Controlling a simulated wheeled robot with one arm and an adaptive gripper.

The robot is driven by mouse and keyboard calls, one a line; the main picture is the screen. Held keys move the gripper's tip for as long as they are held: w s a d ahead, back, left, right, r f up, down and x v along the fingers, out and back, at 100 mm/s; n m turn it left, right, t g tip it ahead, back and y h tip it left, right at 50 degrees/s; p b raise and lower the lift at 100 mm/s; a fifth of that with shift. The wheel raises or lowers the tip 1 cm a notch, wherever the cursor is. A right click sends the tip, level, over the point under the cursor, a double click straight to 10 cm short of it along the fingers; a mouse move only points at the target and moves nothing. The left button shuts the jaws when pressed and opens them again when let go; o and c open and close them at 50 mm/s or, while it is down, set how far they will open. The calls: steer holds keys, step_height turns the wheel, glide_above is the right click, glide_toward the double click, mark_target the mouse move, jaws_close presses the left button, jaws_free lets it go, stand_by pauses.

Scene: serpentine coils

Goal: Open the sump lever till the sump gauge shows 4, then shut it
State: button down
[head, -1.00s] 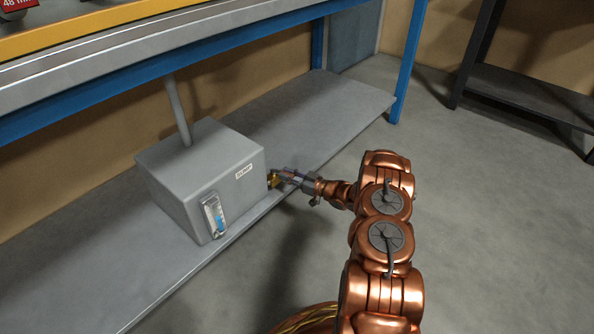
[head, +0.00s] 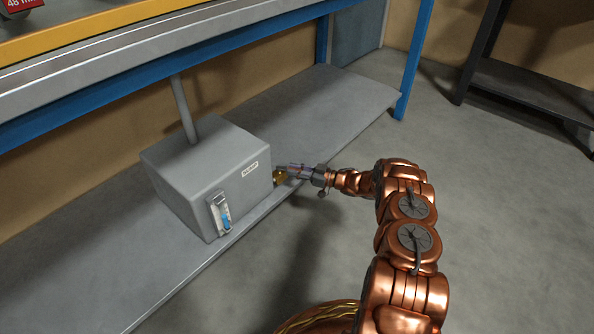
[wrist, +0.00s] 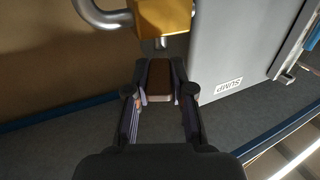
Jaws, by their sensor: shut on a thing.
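The grey sump box (head: 182,190) stands on the low shelf, with a white SUMP label that also reads in the wrist view (wrist: 229,86). The sump gauge (head: 221,214) is on its front face and shows blue liquid; its marks are too small to read. A brass valve (head: 280,177) sticks out of the box's right side and shows at the top of the wrist view (wrist: 163,17). My gripper (wrist: 160,75) is shut on the sump lever (wrist: 160,80), a brown-faced block between its fingers just below the valve. In the head view the gripper (head: 287,170) hides the lever.
A grey pipe (head: 183,108) rises from the box towards the bench above. The blue bench leg (head: 413,65) stands at the shelf's right end. A bent metal pipe (wrist: 100,17) is beside the valve. Open floor (head: 500,220) lies right of my arm; a dark rack (head: 525,95) is behind.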

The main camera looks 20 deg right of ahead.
steer(key=shift+d, duration=0.15)
steer(key=c, duration=1)
jaws_free()
steer(key=shift+s, duration=0.1)
steer(key=v, duration=1.1)
steer(key=shift+s+d, duration=0.25)
